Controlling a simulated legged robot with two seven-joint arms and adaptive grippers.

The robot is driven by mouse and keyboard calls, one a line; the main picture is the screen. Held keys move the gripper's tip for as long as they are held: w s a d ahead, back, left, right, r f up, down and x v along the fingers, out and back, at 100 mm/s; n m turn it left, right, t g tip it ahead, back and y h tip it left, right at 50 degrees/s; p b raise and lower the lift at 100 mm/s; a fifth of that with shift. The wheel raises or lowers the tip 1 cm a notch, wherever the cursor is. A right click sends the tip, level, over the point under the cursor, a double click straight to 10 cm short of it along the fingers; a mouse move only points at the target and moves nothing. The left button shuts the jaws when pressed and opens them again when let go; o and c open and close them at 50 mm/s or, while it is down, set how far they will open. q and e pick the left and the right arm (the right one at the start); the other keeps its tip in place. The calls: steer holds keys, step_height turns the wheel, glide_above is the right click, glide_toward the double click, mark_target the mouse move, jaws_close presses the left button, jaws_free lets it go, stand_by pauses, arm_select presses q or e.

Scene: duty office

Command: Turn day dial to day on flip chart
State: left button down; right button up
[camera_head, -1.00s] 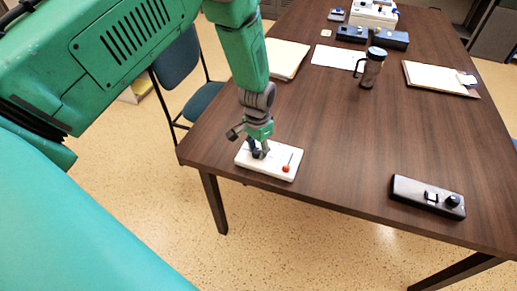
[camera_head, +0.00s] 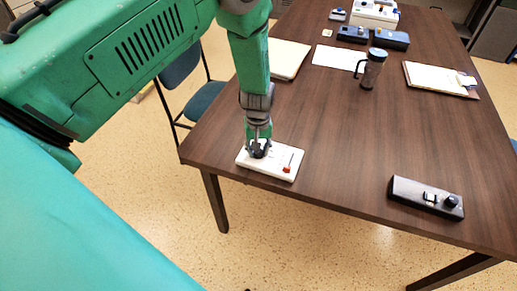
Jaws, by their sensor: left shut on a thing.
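A white panel (camera_head: 270,175) lies on the near left corner of the table. A small red part (camera_head: 288,169) with a thin dark line beside it sits on the panel's right side. My left gripper (camera_head: 259,150) points down onto the panel's left part and is shut on a small dark knob there, which looks like the day dial. The fingers mostly hide the knob, so its setting cannot be read. The panel's markings are too small to read. My right gripper is not in view.
A black box with a knob (camera_head: 426,197) lies at the table's near right. A dark mug (camera_head: 371,69), a clipboard (camera_head: 436,78), papers (camera_head: 338,57) and several devices stand farther back. The middle of the brown table (camera_head: 330,130) is clear.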

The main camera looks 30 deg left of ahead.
arm_select(q)
steer(key=n, duration=0.6)
steer(key=shift+s+d+f, duration=0.15)
steer(key=shift+s+d, duration=0.05)
steer(key=shift+s, duration=0.05)
steer(key=n, duration=0.5)
steer(key=shift+w+p, duration=0.15)
steer(key=shift+p, duration=0.15)
steer(key=shift+n, duration=0.4)
steer(key=shift+w, duration=0.1)
steer(key=c, duration=1.2)
jaws_free()
